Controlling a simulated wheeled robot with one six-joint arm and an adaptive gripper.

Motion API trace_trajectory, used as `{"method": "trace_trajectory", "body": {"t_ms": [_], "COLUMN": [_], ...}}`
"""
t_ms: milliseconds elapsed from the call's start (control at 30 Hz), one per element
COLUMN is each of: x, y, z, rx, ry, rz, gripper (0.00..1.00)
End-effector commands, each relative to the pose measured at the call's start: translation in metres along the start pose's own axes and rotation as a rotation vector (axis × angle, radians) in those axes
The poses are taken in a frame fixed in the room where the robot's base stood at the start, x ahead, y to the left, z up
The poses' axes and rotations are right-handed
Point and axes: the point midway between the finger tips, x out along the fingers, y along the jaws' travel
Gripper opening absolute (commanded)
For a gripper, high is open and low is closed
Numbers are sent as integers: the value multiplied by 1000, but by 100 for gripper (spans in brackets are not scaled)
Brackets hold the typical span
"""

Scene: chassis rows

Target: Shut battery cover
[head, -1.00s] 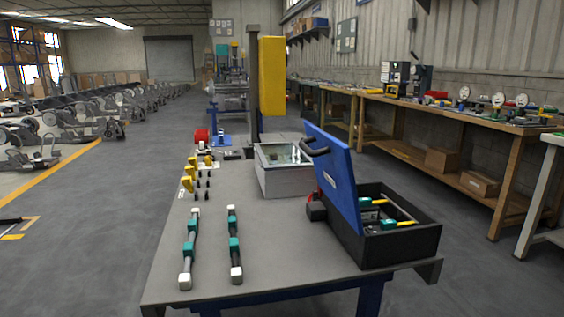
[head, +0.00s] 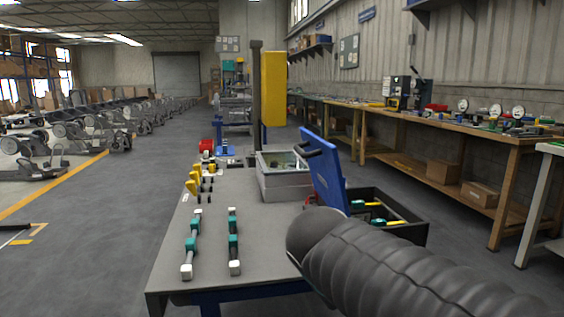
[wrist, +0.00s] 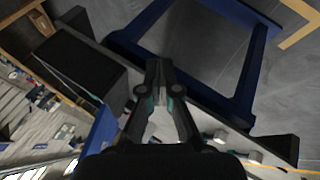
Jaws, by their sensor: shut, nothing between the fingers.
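A blue cover (head: 325,172) with a dark handle stands open, nearly upright, on the left side of a black box (head: 412,232) on the bench. Teal and yellow items lie inside the box. My arm's ribbed dark sleeve hides the box's front and the cover's lower end. The wrist view shows a dark box shape (wrist: 82,68) at upper left, probably the same box. My gripper (wrist: 161,92) is shut and empty there, apart from that shape and to its right. The head view does not show the fingers.
The grey bench (head: 212,268) carries two bars with teal and white parts, several small yellow pieces, and a grey box with a clear top (head: 282,185) behind the cover. The wrist view shows the bench's blue frame (wrist: 245,85).

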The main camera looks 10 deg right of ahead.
Motion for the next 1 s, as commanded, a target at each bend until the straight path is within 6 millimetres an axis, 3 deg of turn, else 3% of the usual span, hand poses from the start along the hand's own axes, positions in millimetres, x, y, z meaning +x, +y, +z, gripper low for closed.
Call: {"method": "trace_trajectory", "body": {"t_ms": [33,233,400,500,600,767,1000], "x": [3,-16,-50,-72,-90,-105,-94], "y": [7,37,36,26,16,9,29], "z": [-24,-126,-216,-255,-282,-302,-311], "rx": [-73,-294,-409,-444,-460,-466,-465], "ry": [-4,11,68,106,140,167,165], "rz": [71,406,694,830,928,1004,1013], "gripper": [0,0,0,0,0,0,0]}}
